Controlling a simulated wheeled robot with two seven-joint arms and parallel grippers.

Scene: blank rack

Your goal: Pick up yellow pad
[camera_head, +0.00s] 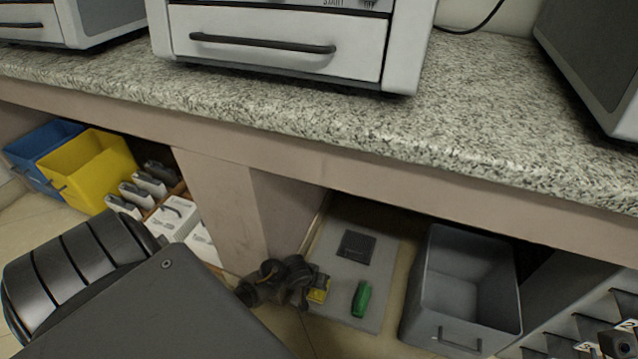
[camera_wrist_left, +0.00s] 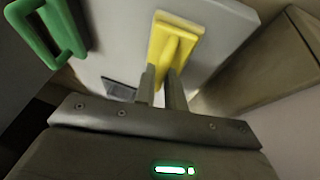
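The yellow pad (camera_head: 318,290) is at the left edge of a grey board (camera_head: 382,262) on the floor under the counter. In the left wrist view the yellow pad (camera_wrist_left: 172,42) shows a flat top and a raised grip. My left gripper (camera_head: 298,283) reaches down to it from the left. Its two fingers (camera_wrist_left: 161,88) stand close on either side of the yellow grip and appear shut on it. I cannot tell whether the pad is clear of the board. My right gripper is in neither view.
A green-handled tool (camera_head: 361,298) and a dark square (camera_head: 356,247) lie on the board. A grey bin (camera_head: 420,318) stands to the right, a support panel (camera_head: 215,205) to the left. The granite counter (camera_head: 480,120) overhangs. Yellow (camera_head: 85,165) and blue (camera_head: 30,160) bins stand far left.

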